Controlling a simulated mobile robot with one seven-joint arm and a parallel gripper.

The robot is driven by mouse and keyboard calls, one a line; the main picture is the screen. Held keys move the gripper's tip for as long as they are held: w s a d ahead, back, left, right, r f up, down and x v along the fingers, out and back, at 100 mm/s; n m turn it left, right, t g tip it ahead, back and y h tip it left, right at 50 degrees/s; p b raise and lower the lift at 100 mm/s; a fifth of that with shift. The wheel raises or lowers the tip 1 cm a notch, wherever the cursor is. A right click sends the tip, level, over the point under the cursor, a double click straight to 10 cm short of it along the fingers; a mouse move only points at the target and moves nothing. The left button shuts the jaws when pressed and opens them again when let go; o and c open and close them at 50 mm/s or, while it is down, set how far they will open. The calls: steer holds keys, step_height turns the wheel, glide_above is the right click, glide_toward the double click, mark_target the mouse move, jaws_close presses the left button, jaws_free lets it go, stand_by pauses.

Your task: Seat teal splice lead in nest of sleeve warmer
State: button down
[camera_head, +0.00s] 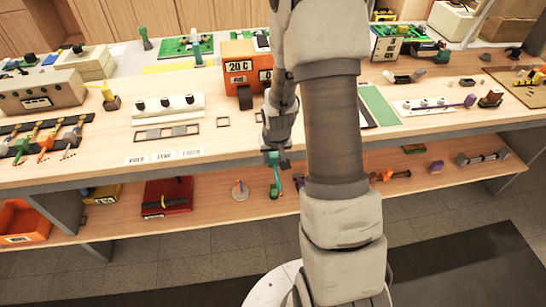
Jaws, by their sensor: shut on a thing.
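My gripper (276,159) hangs in front of the upper bench's front edge, above the lower shelf. It is shut on a small teal piece that looks like the teal splice lead (277,176), hanging below the jaws. The lead's lower end overlaps dark green things behind it, so its full outline is unclear. An orange box marked 20 C (240,66), which looks like the sleeve warmer, stands at the back of the bench, up and left of my gripper. A dark block (245,97) sits at its front; I cannot make out the nest itself.
White label cards (163,157) lie near the front edge. A red box (167,196) stands on the lower shelf. My arm hides the bench's middle.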

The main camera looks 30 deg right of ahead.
mark_target(261, 116)
steer(key=shift+w+d+f+b, duration=0.2)
steer(key=shift+w+d+b, duration=0.6)
steer(key=shift+w, duration=3.05)
steer(key=shift+w+d+f+b, duration=0.2)
steer(key=shift+w+d, duration=1.2)
steer(key=shift+w, duration=2.4)
steer(key=shift+w+d+f+b, duration=0.2)
steer(key=shift+w+d+b, duration=0.6)
steer(key=shift+w, duration=3.05)
steer(key=shift+d+p, duration=0.3)
steer(key=shift+f+b, duration=0.3)
steer(key=shift+b, duration=0.3)
steer(key=shift+c, duration=2.1)
jaws_free()
steer(key=shift+r, duration=0.1)
steer(key=v, duration=1.7)
steer(key=shift+r+p, duration=0.15)
steer(key=shift+p, duration=0.15)
steer(key=shift+s+r, duration=0.1)
